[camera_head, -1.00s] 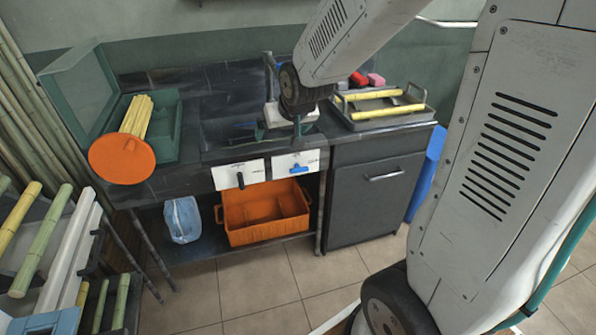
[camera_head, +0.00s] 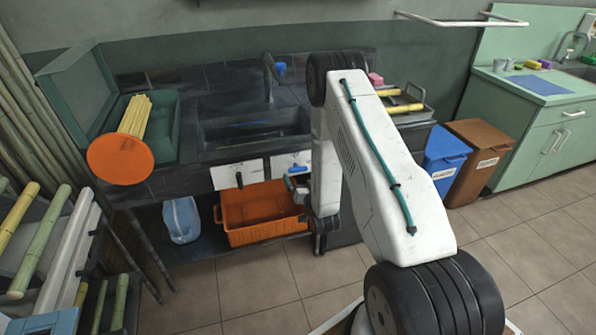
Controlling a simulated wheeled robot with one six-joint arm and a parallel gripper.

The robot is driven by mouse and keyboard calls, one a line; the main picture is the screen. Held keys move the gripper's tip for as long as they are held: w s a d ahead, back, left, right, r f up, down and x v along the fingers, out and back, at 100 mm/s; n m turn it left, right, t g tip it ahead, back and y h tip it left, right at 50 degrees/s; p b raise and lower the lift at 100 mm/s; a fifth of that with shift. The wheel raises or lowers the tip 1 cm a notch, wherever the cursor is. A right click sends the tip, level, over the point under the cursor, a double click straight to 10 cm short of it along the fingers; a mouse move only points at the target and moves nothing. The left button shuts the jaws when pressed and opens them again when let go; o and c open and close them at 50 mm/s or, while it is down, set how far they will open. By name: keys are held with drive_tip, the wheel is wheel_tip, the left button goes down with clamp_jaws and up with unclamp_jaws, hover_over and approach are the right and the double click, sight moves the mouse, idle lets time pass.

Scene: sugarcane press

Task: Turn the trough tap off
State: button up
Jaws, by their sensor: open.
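The dark trough (camera_head: 225,112) is set in the black counter. A dark tap spout (camera_head: 268,80) with a blue knob (camera_head: 281,69) stands at its back. Below the front edge are two white panels. The left panel (camera_head: 226,175) carries a black lever (camera_head: 240,180). The right panel (camera_head: 280,162) carries a blue lever (camera_head: 299,169), lying about level. The panels' writing is too small to read. My gripper (camera_head: 294,188) is open and points left, just below the blue lever. I cannot tell whether it touches the lever. My arm hides the right panel's right end.
An orange crate (camera_head: 262,232) stands on the shelf under the counter, close to my gripper. A green tray (camera_head: 165,125) with yellow canes and an orange disc (camera_head: 121,158) are at left. Blue (camera_head: 443,158) and brown (camera_head: 478,150) bins stand right. Floor in front is clear.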

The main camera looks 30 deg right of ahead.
sight(298, 171)
drive_tip(key=x, duration=0.7)
drive_tip(key=shift+d+f, duration=0.2)
drive_tip(key=shift+f, duration=0.2)
drive_tip(key=c, duration=0.9)
